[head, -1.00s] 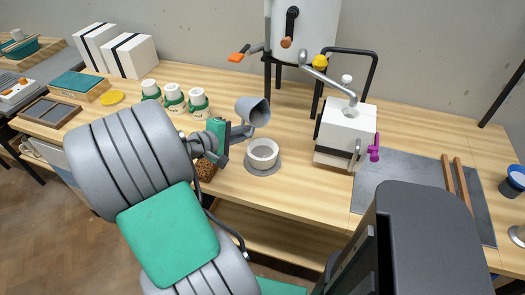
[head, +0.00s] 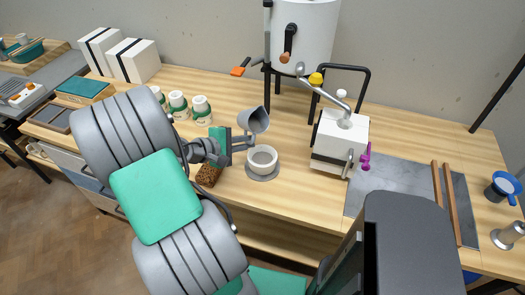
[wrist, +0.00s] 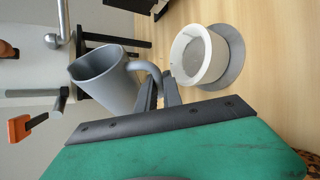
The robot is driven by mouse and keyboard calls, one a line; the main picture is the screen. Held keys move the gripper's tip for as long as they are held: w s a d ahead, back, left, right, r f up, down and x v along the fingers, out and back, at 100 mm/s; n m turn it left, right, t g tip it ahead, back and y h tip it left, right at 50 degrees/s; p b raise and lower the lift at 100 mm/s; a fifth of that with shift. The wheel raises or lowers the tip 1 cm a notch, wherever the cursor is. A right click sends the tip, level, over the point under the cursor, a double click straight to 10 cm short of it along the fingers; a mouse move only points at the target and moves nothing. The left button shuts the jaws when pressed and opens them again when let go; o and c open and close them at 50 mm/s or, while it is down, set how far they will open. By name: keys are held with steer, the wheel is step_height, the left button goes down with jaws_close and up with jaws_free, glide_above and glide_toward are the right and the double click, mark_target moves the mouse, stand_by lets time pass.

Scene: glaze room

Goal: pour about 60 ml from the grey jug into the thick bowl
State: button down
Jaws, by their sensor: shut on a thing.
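The grey jug (head: 252,120) is held by my gripper (head: 240,141), which is shut on its handle. The jug is tilted, its mouth toward the right, above and slightly left of the thick bowl. The thick bowl (head: 263,162) is white and stands upright on a round grey disc (head: 263,177). In the wrist view the jug (wrist: 102,80) is left of my gripper (wrist: 160,90) and the bowl (wrist: 189,58) is right of it. A grey surface shows inside the bowl; I cannot tell its depth. No falling stream is visible, and the jug's contents are hidden.
A white box-shaped machine (head: 340,135) with a lever stands right of the bowl. Behind is a white tank (head: 305,35) on dark legs. Several white-capped jars (head: 178,104) stand left of the jug. A brown speckled block (head: 208,175) lies near the front edge.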

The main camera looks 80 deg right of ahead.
stand_by(0.7)
steer(key=shift+s+a+r+n+p, duration=0.15)
steer(key=shift+r+n+p, duration=0.15)
steer(key=shift+p, duration=0.9)
steer(key=shift+s+a+f+n+g+y+p, duration=0.1)
steer(key=shift+s+f+n+g+y+p, duration=0.25)
steer(key=shift+p, duration=0.65)
steer(key=shift+w+f+y, duration=0.15)
steer(key=shift+f+y, duration=0.05)
steer(key=shift+y, duration=0.05)
